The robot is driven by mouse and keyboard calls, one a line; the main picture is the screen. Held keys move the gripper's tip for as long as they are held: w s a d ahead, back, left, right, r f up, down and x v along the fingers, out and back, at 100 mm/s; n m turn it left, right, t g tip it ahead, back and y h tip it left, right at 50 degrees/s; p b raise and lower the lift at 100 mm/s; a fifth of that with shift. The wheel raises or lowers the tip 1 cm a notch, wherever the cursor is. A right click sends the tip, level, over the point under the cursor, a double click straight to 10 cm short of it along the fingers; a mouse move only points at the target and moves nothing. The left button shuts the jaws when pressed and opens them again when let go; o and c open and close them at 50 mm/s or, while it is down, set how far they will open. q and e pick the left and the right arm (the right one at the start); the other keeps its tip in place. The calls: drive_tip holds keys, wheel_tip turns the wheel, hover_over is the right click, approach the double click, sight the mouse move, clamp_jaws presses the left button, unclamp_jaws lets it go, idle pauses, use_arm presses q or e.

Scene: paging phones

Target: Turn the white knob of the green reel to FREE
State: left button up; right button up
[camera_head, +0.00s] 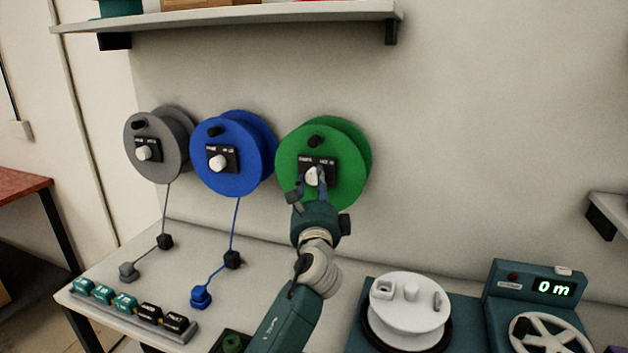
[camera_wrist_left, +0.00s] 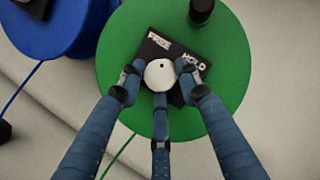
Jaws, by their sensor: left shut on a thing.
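The green reel (camera_head: 292,158) is mounted on the wall, to the right of the blue reel. Its white knob (camera_head: 312,176) sits on a black plate marked FREE and HOLD. My left gripper (camera_head: 313,181) is shut on this knob, which also shows in the left wrist view (camera_wrist_left: 159,77) between the fingers. A small dark dot on the knob's face lies toward its upper edge in that view, on the side toward the FREE marking. I cannot tell exactly which setting the knob is at. The fingers cover parts of the plate. My right gripper is not in view.
The blue reel (camera_head: 222,181) and grey reel (camera_head: 150,166) hang to the left, with cords down to the table (camera_head: 190,262). A shelf (camera_head: 250,16) is above. A white drum (camera_head: 405,310) and a meter reading 0 m (camera_head: 553,287) stand right.

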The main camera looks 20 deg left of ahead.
use_arm(q)
drive_tip(key=n+p, duration=0.1)
drive_tip(key=n, duration=0.1)
drive_tip(key=r+n+g+p, duration=0.1)
drive_tip(key=n, duration=0.1)
drive_tip(key=shift+a+r, duration=0.1)
drive_tip(key=shift+r, duration=0.2)
drive_tip(key=shift+n+g+p, duration=0.6)
drive_tip(key=shift+n+p, duration=0.25)
drive_tip(key=shift+n, duration=0.25)
drive_tip(key=shift+a+f, duration=0.1)
drive_tip(key=o, duration=1)
drive_tip(key=shift+o, duration=0.5)
drive_tip(key=shift+s+a+f, duration=0.1)
drive_tip(key=shift+a, duration=0.1)
drive_tip(key=shift+f, duration=0.1)
drive_tip(key=shift+d+f, duration=0.15)
drive_tip(key=shift+d, duration=0.05)
